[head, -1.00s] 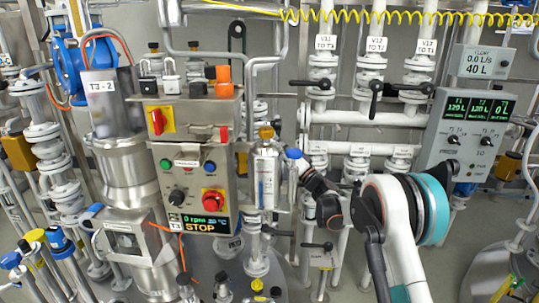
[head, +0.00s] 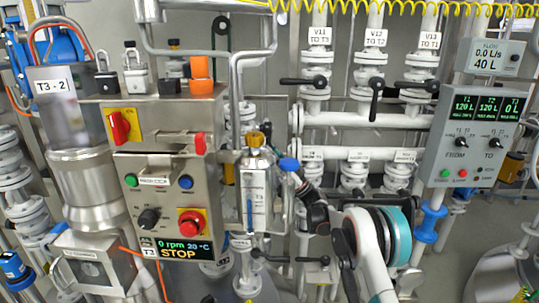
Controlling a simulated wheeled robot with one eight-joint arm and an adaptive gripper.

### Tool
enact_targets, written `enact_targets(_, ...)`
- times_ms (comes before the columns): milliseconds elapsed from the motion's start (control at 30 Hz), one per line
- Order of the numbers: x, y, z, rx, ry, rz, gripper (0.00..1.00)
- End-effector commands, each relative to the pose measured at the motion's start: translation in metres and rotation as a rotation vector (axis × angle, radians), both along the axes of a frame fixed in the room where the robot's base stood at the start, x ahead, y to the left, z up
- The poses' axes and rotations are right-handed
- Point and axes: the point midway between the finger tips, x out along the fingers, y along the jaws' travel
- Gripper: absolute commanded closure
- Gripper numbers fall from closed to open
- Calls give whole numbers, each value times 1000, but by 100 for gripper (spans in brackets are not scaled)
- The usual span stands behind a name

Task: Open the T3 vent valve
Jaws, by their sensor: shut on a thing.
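A blue knob (head: 289,164) sticks out to the right of the upright gauge column (head: 257,197), which is marked T3 and has a yellow knob (head: 254,142) on top. My gripper (head: 298,178) reaches up from the lower right and is shut on the blue knob. The dark fingers hide the knob's lower part and whatever it sits on. I see no label naming the knob as the vent valve, and cannot tell how far it is turned.
A steel control box (head: 165,205) with a red stop button (head: 191,222) stands close on the left; its display reads STOP. White pipes with black-levered valves (head: 376,84) stand behind. A grey T1–T3 panel (head: 473,135) is at the right.

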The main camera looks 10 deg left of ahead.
Motion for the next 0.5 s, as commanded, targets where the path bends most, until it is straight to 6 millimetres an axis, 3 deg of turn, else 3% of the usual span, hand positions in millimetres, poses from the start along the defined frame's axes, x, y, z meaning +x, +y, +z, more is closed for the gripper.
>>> enact_targets(500,3,0,2,3,-44,-4,100)
